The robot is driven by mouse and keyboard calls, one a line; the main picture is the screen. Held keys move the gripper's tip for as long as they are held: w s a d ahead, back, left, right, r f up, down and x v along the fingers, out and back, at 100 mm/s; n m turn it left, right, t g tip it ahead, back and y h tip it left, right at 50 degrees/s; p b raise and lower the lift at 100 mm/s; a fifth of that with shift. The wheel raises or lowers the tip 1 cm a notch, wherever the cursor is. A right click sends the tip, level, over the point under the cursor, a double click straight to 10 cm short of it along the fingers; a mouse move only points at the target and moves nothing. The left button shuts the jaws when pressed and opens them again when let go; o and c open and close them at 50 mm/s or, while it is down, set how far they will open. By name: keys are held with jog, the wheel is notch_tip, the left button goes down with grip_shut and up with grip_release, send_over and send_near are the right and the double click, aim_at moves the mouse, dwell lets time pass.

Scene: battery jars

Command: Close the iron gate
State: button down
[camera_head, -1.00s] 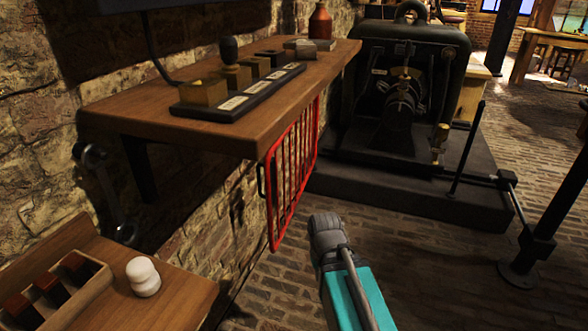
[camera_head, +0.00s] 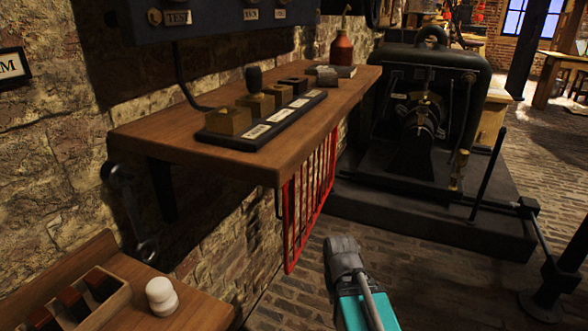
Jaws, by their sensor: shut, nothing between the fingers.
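The iron gate (camera_head: 311,201) is a red barred panel. It hangs low under the front edge of the wooden shelf, by the stone wall, and shows at a steep slant. Its upper edge is partly hidden by the shelf, and a dark handle (camera_head: 279,205) shows at its near edge. My gripper (camera_head: 343,256), the grey end of my teal arm, is in front and to the right of the gate's lower near corner. It is shut and empty. A gap of brick floor shows between it and the gate, and its fingertips are hard to make out.
The wooden shelf (camera_head: 165,132) juts out above the gate. A dark machine (camera_head: 425,110) on a black plinth (camera_head: 440,225) stands behind, with a rail post (camera_head: 545,300) at right. A low bench (camera_head: 195,312) bears a white knob (camera_head: 161,296). Brick floor is open around my arm.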

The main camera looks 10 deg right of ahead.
notch_tip(320, 180, up, 21)
jog(key=p, duration=2)
